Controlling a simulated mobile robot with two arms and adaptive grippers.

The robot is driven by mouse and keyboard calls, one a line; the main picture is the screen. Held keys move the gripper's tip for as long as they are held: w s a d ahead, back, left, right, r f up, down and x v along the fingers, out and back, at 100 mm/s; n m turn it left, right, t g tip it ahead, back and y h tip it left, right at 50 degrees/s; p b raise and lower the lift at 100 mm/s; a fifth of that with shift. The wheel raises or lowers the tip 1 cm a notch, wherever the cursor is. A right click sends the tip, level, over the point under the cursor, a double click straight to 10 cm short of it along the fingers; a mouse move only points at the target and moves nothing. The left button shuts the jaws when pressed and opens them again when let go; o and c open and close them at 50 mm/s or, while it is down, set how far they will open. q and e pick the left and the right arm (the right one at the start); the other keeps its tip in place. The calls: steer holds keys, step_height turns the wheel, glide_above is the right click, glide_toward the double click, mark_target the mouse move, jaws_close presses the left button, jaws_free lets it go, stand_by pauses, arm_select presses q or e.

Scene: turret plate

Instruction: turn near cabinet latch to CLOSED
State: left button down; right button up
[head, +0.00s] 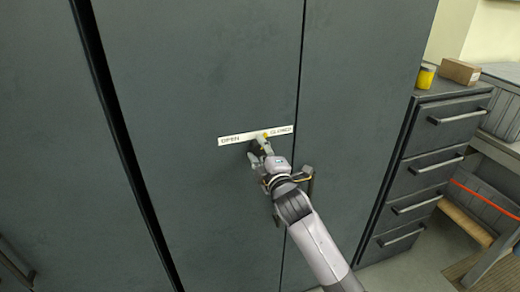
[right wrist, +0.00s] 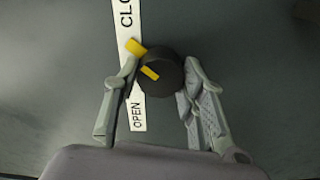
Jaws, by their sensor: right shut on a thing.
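The near cabinet latch is a round black knob (right wrist: 162,80) with a yellow stripe on its face and a yellow tab at its upper left edge. The tab points toward the label between the two words, nearer to CLOSED. A white label strip (head: 233,140) reads OPEN at its left and CLOSED at its right; it also shows in the right wrist view (right wrist: 138,112). My right gripper (head: 258,148) is shut on the knob, one finger on each side, and partly hides it in the head view. My left gripper is not in view.
The dark grey cabinet doors (head: 205,70) fill most of the head view. A door handle (head: 308,182) stands just right of my right gripper. At the right are a drawer unit (head: 425,168), a yellow can (head: 425,77) and a cardboard box (head: 460,71).

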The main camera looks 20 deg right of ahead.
steer(key=shift+m, duration=0.6)
steer(key=o, duration=1.2)
steer(key=shift+c, duration=0.2)
steer(key=s, duration=1.2)
steer(key=shift+d, duration=0.25)
steer(key=shift+f, duration=0.2)
